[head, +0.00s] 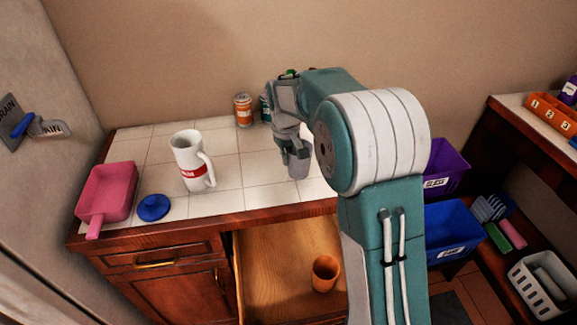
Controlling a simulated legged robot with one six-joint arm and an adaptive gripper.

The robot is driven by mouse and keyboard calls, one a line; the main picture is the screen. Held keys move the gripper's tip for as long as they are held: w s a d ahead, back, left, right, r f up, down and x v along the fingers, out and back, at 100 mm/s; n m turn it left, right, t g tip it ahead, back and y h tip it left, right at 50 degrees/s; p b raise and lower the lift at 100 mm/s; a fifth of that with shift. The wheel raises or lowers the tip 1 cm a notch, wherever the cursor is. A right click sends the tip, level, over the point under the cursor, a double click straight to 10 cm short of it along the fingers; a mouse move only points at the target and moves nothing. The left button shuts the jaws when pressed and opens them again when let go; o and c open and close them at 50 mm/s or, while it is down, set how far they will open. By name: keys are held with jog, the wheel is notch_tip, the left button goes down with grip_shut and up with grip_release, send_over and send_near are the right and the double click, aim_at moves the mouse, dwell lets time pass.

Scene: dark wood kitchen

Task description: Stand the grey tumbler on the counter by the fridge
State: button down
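A grey tumbler (299,167) is upright at the right part of the white tiled counter (240,180), just below my gripper. My gripper (294,153) points down, and its fingers overlap the tumbler's upper part. I cannot tell whether the fingers are closed on it or whether its base touches the tiles. My arm hides the counter's right end. A pale grey panel (45,200) with a handle, seemingly the fridge, stands at the left edge.
A white mug (188,162), pink pan (108,192) and blue lid (153,207) occupy the left counter. The drawer below is open with an orange cup (325,273) inside. Bare tiles lie between mug and tumbler.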

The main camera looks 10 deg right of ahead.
aim_at(290, 166)
jog(key=shift+w+a+f, duration=0.15)
jog(key=shift+w+f, duration=0.3)
jog(key=shift+f, duration=0.1)
jog(key=f, duration=0.1)
jog(key=d+f, duration=0.1)
jog(key=f, duration=0.1)
jog(key=shift+d, duration=0.1)
jog(key=c, duration=0.8)
grip_release()
jog(key=shift+a, duration=0.4)
jog(key=shift+d+r, duration=0.1)
jog(key=shift+d, duration=0.15)
